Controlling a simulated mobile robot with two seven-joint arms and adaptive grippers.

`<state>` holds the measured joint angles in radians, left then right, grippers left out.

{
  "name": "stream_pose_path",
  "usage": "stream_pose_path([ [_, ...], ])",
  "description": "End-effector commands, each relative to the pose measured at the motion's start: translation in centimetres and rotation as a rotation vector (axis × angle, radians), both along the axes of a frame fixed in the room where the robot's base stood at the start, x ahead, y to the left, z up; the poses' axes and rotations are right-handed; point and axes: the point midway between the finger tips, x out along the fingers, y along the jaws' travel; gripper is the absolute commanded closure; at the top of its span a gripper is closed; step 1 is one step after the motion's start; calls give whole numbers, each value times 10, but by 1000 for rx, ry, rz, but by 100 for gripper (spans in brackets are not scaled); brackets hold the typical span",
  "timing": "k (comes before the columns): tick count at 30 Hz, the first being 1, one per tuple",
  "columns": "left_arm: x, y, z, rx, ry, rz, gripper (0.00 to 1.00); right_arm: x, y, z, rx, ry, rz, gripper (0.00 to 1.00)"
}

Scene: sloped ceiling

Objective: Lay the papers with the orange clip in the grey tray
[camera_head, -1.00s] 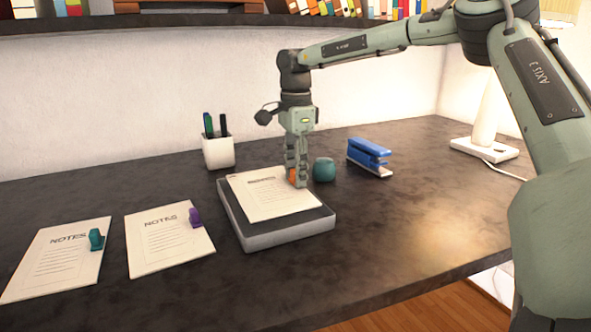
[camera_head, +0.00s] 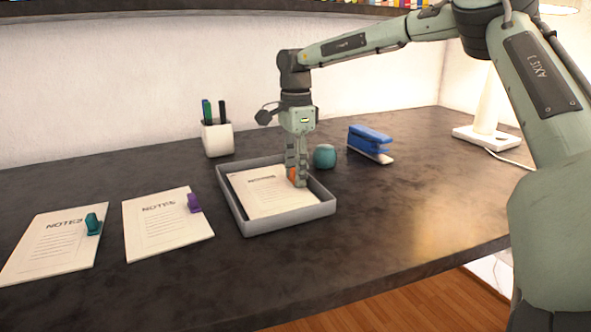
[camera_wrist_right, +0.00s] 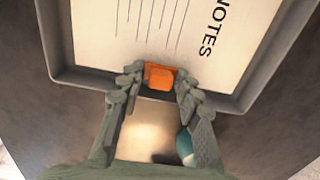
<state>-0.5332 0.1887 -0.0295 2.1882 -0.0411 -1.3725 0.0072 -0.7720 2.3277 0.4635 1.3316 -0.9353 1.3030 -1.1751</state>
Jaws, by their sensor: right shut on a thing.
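The papers with the orange clip (camera_head: 270,197) are inside the grey tray (camera_head: 290,220), lying flat or nearly so within its walls. The orange clip (camera_wrist_right: 159,76) sits between the fingertips in the right wrist view, and the sheet's printed side (camera_wrist_right: 150,30) faces up. My right gripper (camera_head: 297,180) points down at the tray's right part and is shut on the orange clip. It hides most of the clip in the head view. Whether the sheets touch the tray floor everywhere, I cannot tell. My left gripper is not in view.
Papers with a purple clip (camera_head: 165,225) and papers with a teal clip (camera_head: 58,245) lie left of the tray. A pen cup (camera_head: 217,139) stands behind it. A teal round object (camera_head: 324,156) and a blue stapler (camera_head: 370,143) are to the right. The right front desk is clear.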

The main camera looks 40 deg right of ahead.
Motion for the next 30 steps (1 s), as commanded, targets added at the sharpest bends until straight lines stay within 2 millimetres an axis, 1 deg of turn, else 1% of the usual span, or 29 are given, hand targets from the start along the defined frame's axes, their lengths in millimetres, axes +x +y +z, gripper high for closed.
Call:
stream_pose_path([
  [6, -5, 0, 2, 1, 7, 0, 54, 0, 0, -1, 0, 0, 0, 100],
  [11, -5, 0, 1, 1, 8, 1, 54, 0, 0, -1, 0, -1, 0, 100],
  [12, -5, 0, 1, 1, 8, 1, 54, 0, 0, -1, 0, -1, 0, 61],
  [17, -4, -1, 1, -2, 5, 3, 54, 0, 0, -1, 0, -1, 0, 42],
  [26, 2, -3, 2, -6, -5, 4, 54, 0, 0, 0, 0, 0, 0, 42],
  [29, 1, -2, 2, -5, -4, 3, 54, 1, 0, 8, -1, -3, -1, 42],
  [30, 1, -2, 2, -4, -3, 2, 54, 1, 0, 13, -1, -4, -1, 42],
])
